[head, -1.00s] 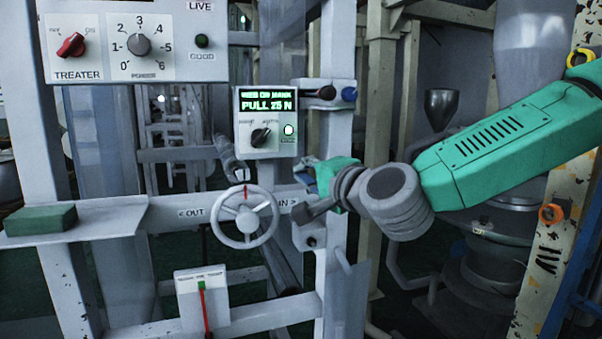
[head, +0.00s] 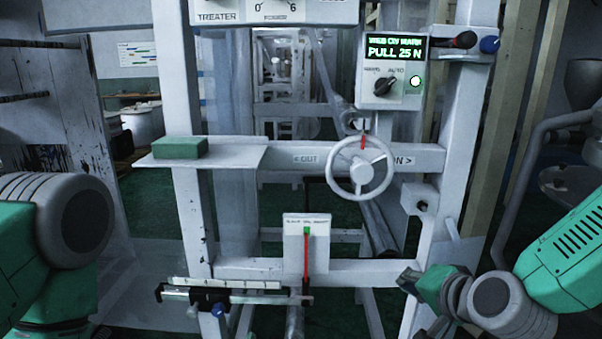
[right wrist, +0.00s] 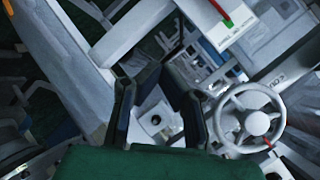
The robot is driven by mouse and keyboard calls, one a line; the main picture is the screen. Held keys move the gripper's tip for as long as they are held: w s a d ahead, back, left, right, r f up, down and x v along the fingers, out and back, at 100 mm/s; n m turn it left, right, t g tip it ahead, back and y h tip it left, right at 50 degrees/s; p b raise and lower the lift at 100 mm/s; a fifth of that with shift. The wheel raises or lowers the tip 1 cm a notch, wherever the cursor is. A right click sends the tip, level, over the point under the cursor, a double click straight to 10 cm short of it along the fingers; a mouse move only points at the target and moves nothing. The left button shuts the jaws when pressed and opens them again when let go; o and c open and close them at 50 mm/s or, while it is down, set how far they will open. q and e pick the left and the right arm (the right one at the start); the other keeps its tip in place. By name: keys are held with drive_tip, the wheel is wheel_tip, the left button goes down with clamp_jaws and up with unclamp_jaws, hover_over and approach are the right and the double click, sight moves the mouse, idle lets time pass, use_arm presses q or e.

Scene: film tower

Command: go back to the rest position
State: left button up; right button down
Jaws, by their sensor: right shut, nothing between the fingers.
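My right gripper (head: 408,279) is low at the right in the head view, in front of the right end of the frame's lower crossbar. It is shut and holds nothing. In the right wrist view its dark fingers (right wrist: 156,88) show with the white handwheel (right wrist: 247,121) to their right. In the head view the handwheel (head: 361,167) is above and left of the gripper, clear of it. My left arm shows at the left edge, but its gripper is out of view.
A control box (head: 392,71) reads PULL 25 N. A green block (head: 180,148) lies on a grey shelf (head: 238,155). A panel with a red lever (head: 306,257) is low in the middle, with a scale bar (head: 226,284) at lower left. Machinery stands at right.

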drive_tip(key=s+d+f+n+g+h+b, duration=0.1)
drive_tip(key=s+d+f+n+g+b, duration=0.15)
drive_tip(key=s+f, duration=0.75)
drive_tip(key=s+d+f+n+g+b, duration=0.15)
drive_tip(key=s+f+g, duration=0.35)
drive_tip(key=f, duration=0.8)
use_arm(q)
wheel_tip(320, 180, down, 6)
drive_tip(key=d+b, duration=0.1)
drive_tip(key=b, duration=0.1)
drive_tip(key=shift+d+f, duration=0.15)
use_arm(e)
drive_tip(key=s+d+f+n+g+h, duration=0.1)
drive_tip(key=s+d+f+n, duration=0.1)
drive_tip(key=s+f, duration=0.3)
drive_tip(key=s+d+f+n+g+h, duration=0.1)
drive_tip(key=s+f, duration=0.5)
drive_tip(key=s, duration=0.6)
drive_tip(key=d+n+g, duration=0.1)
drive_tip(key=d+n, duration=0.1)
drive_tip(key=shift+s+d, duration=0.2)
drive_tip(key=shift+d, duration=0.2)
use_arm(q)
drive_tip(key=shift+a+f, duration=0.15)
drive_tip(key=shift+a, duration=0.2)
use_arm(e)
drive_tip(key=shift+a+r, duration=0.1)
drive_tip(key=shift+a, duration=0.25)
